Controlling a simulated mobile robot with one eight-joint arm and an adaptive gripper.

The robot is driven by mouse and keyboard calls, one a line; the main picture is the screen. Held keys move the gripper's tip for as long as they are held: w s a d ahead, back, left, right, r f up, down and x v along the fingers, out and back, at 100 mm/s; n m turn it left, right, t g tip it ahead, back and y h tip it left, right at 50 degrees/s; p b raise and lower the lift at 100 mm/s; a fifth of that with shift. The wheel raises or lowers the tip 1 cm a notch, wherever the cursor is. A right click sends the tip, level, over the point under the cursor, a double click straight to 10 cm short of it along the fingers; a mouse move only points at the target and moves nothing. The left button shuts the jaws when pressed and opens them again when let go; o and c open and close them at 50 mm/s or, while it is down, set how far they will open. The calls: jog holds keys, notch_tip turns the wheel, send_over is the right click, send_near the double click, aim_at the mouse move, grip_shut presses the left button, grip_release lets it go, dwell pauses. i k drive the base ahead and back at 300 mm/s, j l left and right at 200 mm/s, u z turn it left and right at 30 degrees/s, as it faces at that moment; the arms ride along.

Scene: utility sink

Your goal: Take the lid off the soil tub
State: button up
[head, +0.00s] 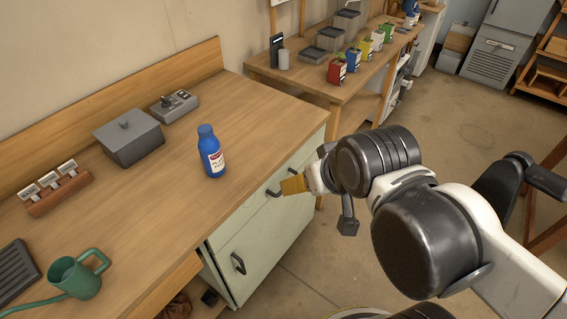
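A dark grey rectangular tub (130,149), which looks like the soil tub, stands on the wooden workbench near its back board. Its flat grey lid (112,131) is on top, with a small knob (124,124) in the middle. My gripper (293,185) is in front of the bench's drawer front, right of the tub and well apart from it. Its orange-yellow end points left. Its fingers are too small and overlapped to show whether they are open. I see nothing held in it.
A blue bottle (211,153) stands on the bench between the tub and my gripper. A grey switch box (174,106) sits behind the tub, a wooden label holder (54,189) left of it. A green watering can (76,277) is at the front left. Bare benchtop lies before the tub.

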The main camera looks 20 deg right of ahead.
aim_at(118, 133)
jog(key=i+j+u, duration=0.2)
jog(key=j+u, duration=0.2)
jog(key=i+j+u, duration=0.3)
jog(key=j+u, duration=0.15)
jog(key=i+j+u, duration=0.4)
jog(key=k+l, duration=0.05)
jog(key=k, duration=0.05)
